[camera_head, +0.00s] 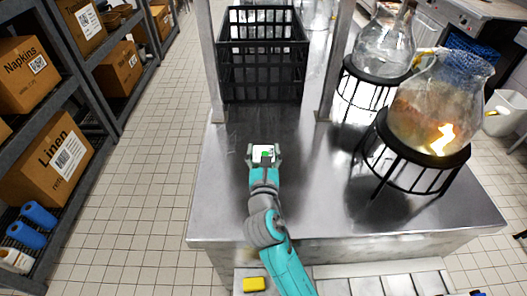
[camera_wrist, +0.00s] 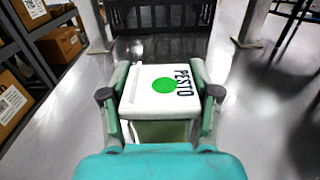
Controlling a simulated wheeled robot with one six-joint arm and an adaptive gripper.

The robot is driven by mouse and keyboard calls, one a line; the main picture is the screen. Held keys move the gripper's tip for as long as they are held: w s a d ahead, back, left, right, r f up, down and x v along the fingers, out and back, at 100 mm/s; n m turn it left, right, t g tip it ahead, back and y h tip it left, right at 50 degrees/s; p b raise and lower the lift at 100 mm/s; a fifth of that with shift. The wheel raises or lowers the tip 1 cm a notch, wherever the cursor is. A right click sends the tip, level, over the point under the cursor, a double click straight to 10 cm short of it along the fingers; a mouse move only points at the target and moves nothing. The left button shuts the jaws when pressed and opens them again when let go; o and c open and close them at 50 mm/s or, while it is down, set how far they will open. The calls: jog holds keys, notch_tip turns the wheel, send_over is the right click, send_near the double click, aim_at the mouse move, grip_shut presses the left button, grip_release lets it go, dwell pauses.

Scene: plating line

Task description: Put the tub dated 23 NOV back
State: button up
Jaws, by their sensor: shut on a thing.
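My gripper (camera_head: 263,160) is shut on a white tub (camera_head: 262,151) over the steel table (camera_head: 290,190). In the wrist view the tub (camera_wrist: 161,88) sits between the two fingers (camera_wrist: 160,108). Its lid carries a green dot and the word PESTO. No date can be read on the faces that show. I cannot tell whether the tub touches the table or hangs just above it.
A black crate (camera_head: 262,92) stands beyond the tub, between two metal posts. Two glass jugs (camera_head: 437,110) (camera_head: 385,45) stand on black wire stands at the right. Shelves with cardboard boxes (camera_head: 62,150) line the left. The steel around my gripper is clear.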

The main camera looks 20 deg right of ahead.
jog(key=o, duration=1.5)
jog(key=shift+f, duration=0.15)
